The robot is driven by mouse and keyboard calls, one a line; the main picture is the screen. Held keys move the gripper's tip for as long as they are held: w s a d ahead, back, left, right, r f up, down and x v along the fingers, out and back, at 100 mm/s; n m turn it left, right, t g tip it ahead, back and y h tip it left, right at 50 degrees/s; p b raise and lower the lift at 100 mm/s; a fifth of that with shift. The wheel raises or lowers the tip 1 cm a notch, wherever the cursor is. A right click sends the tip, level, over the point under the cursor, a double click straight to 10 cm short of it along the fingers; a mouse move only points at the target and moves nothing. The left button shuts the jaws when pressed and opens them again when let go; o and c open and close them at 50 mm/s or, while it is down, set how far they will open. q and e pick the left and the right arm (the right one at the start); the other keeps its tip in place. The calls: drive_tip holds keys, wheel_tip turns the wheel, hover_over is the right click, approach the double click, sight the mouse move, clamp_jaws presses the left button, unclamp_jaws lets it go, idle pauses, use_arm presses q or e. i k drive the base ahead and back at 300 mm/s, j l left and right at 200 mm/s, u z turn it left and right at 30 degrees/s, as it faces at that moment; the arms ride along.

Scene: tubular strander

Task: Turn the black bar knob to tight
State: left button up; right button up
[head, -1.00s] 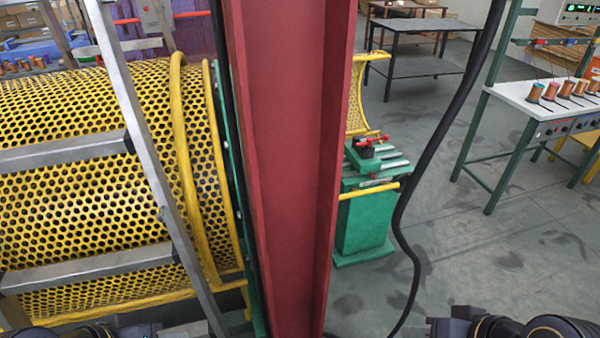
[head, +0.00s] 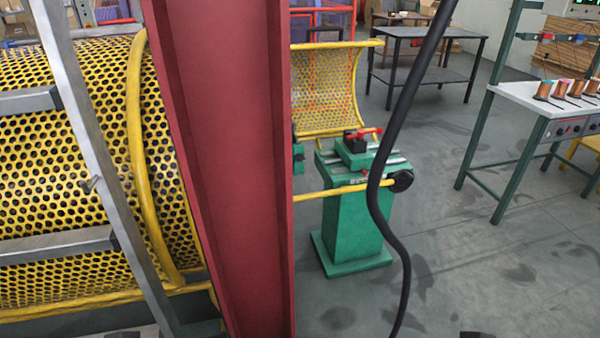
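A black round knob (head: 402,180) shows in the head view, right of centre, at the right end of a yellow bar (head: 335,192) that runs across the front of a green pedestal (head: 350,230). Its turn position and any marking are too small to read. On top of the pedestal sits a small green block with a black piece (head: 355,143) and a red handle (head: 370,132). I cannot tell for sure which black part is the bar knob. Neither gripper shows; only dark bits of my arms touch the bottom edge.
A red steel column (head: 225,180) and a grey ladder (head: 100,185) stand close in front. A black cable (head: 375,200) hangs just left of the round knob. A yellow perforated drum guard (head: 75,170) fills the left. Floor is open right of the pedestal.

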sight(299, 156)
drive_tip(key=i+l+u, duration=0.15)
drive_tip(key=l+u, duration=0.25)
drive_tip(key=l, duration=0.2)
drive_tip(key=l+u, duration=0.4)
drive_tip(key=l, duration=0.2)
drive_tip(key=l+u, duration=0.4)
drive_tip(key=l, duration=0.2)
drive_tip(key=i+l+u, duration=0.45)
drive_tip(key=l+u, duration=0.25)
drive_tip(key=l, duration=0.15)
drive_tip(key=i+l+u, duration=0.25)
drive_tip(key=k+l, duration=0.1)
